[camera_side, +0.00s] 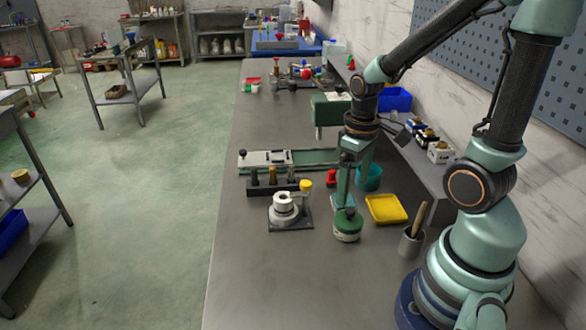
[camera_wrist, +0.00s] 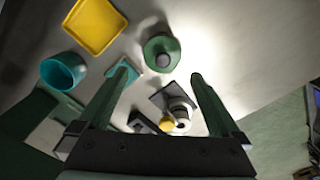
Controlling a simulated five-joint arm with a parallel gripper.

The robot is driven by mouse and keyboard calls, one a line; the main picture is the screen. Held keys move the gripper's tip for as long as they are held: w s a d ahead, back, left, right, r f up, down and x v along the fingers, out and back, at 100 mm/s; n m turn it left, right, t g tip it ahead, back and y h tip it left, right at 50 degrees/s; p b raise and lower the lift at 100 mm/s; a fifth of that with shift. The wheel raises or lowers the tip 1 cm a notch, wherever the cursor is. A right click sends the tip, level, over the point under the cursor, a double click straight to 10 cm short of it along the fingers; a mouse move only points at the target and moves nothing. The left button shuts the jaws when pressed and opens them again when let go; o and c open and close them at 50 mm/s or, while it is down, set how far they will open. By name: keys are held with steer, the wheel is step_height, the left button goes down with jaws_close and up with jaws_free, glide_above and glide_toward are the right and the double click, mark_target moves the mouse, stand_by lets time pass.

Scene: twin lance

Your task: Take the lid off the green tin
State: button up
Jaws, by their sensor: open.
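The green tin (camera_side: 347,231) stands on the grey bench, pale-sided below its green lid (camera_side: 347,217). My gripper (camera_side: 345,204) points down just above the tin in the side view. In the wrist view my gripper (camera_wrist: 160,72) is open, its two green fingers spread apart with nothing held between them. The lid lies between and slightly beyond the fingertips. The side view does not show clearly whether the fingertips touch the lid.
A yellow tray (camera_side: 386,209) and a grey pot with a wooden handle (camera_side: 412,240) stand right of the tin. A teal cup (camera_side: 368,178) is behind. A white ringed device (camera_side: 285,208) on a dark base stands left. The bench front is clear.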

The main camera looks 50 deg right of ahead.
mark_target(350, 209)
steer(key=shift+s+a+f, duration=0.1)
steer(key=shift+f, duration=1.7)
steer(key=shift+s+a+f, duration=0.1)
steer(key=shift+f, duration=1.7)
steer(key=shift+w, duration=0.1)
steer(key=c, duration=1.2)
